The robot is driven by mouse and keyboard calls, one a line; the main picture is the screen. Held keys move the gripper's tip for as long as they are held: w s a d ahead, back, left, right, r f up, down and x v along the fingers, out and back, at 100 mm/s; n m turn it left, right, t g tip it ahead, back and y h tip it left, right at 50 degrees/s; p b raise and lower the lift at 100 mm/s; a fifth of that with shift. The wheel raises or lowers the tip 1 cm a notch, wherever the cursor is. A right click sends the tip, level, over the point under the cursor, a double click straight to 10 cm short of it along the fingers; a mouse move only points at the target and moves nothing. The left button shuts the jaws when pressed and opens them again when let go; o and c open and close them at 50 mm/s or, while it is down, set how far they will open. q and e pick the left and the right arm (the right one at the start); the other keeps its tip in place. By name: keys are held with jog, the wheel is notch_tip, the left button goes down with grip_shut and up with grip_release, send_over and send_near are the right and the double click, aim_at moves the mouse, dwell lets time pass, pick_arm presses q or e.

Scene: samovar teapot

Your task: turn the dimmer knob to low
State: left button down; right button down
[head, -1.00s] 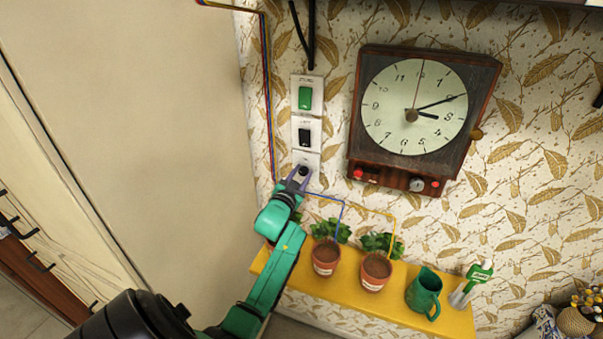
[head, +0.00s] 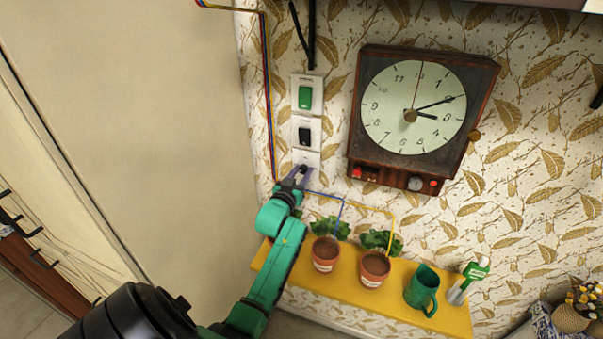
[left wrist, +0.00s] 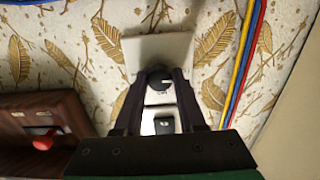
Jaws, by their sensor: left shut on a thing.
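The dimmer knob (left wrist: 160,80) is a small dark round knob on a white wall plate (left wrist: 150,47), with a light mark on its face. In the head view the knob (head: 303,169) is on the lowest of three stacked wall plates. My left gripper (head: 300,176) reaches up to it from below. In the left wrist view its two dark fingers (left wrist: 160,84) stand on either side of the knob, shut on it. The fingers hide the knob's sides. My right gripper is not in view.
Above the knob are a black switch (head: 305,135) and a green switch (head: 305,97). A wooden clock (head: 415,115) hangs to the right. A yellow shelf (head: 400,312) below holds potted plants (head: 326,254) and a green jug (head: 423,290). Colored wires run beside the plates.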

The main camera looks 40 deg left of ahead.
pick_arm(q)
jog(key=c, duration=0.5)
grip_release()
jog(key=b+v, duration=0.4)
jog(key=v, duration=1)
jog(key=shift+s, duration=0.25)
jog(key=shift+d, duration=0.15)
